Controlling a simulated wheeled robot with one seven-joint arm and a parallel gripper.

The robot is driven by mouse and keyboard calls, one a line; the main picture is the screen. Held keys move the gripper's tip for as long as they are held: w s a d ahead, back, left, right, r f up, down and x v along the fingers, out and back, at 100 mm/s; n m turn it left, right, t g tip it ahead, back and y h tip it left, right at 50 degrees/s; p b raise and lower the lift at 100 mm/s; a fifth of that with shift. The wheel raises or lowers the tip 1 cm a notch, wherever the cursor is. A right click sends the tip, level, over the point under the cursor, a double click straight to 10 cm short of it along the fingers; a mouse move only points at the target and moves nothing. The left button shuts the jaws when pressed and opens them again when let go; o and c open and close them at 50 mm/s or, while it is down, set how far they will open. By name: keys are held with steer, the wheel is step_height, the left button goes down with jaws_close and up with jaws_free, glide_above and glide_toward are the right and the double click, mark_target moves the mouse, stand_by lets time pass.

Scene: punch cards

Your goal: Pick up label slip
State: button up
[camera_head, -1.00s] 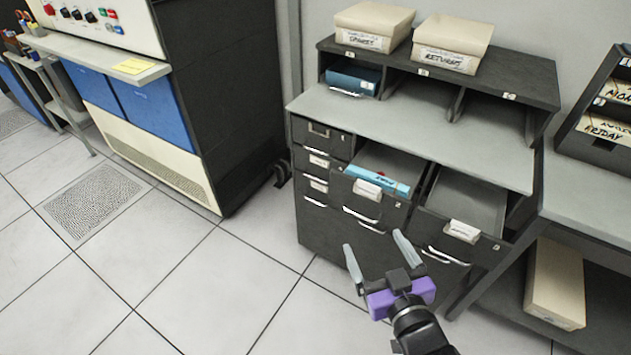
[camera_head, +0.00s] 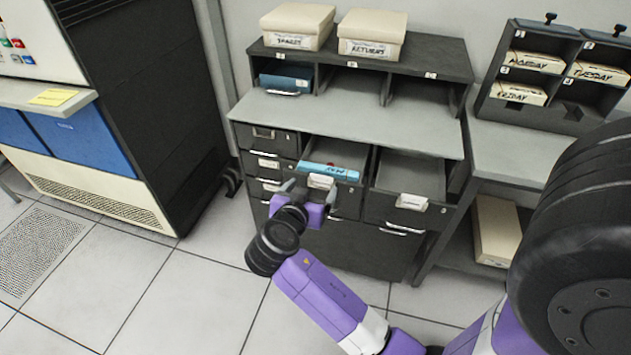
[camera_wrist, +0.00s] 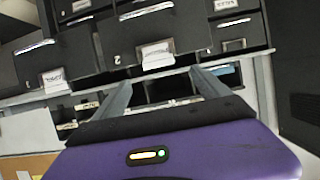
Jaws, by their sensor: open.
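A white label slip (camera_head: 320,181) stands at the front of the open middle drawer (camera_head: 345,203); it also shows in the wrist view (camera_wrist: 157,54). A similar white slip (camera_head: 411,202) is on the open right drawer (camera_head: 380,212), and it shows at the left of the wrist view (camera_wrist: 53,80). I cannot tell which slip the task means. My gripper (camera_head: 305,189) is in front of the middle drawer, near its slip. In the wrist view, my gripper (camera_wrist: 163,88) has its fingers spread with nothing between them, and the middle slip lies beyond, between the fingertips.
A blue lettered item (camera_head: 330,171) lies in the middle drawer. Two lidded boxes, one marked RETURNS (camera_head: 372,33), stand on the dark cabinet. A day-labelled rack (camera_head: 550,75) is at the right. My arm covers the lower right. The floor left of the cabinet is clear.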

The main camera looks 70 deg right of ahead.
mark_target(320, 178)
steer(key=shift+p+x, duration=0.95)
steer(key=shift+x, duration=2.65)
steer(key=shift+s, duration=0.15)
steer(key=c, duration=1.4)
steer(key=shift+r, duration=0.15)
